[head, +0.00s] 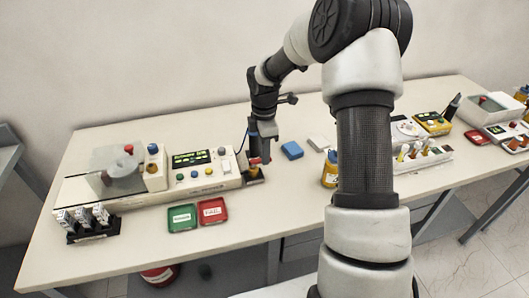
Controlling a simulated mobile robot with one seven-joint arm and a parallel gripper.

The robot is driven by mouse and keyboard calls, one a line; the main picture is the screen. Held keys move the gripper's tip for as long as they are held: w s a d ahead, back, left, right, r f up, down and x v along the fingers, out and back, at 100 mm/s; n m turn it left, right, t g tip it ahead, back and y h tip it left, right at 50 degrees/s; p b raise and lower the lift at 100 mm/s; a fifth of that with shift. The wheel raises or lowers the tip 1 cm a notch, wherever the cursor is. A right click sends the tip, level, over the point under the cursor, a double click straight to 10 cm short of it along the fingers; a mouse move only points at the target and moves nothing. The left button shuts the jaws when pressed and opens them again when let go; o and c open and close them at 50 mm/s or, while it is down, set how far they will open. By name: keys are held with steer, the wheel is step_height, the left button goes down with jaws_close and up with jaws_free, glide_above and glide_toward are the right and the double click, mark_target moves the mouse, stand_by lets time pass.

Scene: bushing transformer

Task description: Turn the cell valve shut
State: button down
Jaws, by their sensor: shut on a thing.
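The cell valve (255,161) shows as a small red part at the right end of the long test instrument (205,183), above a dark and tan base. My gripper (263,158) points down at this end of the instrument and is shut on the valve's red part. The fingers hide much of the valve, and the contact is small in the head view. I cannot tell the valve's exact angle.
Green (181,217) and red (213,210) trays lie in front of the instrument. A black rack of vials (89,223) stands at left. A blue block (292,150) and a yellow bottle (330,170) are to the right.

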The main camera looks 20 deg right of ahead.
steer(key=shift+w, duration=0.15)
stand_by(0.4)
steer(key=c, duration=1.8)
jaws_free()
steer(key=shift+o, duration=0.2)
step_height(320, 180, up, 18)
steer(key=shift+f, duration=0.25)
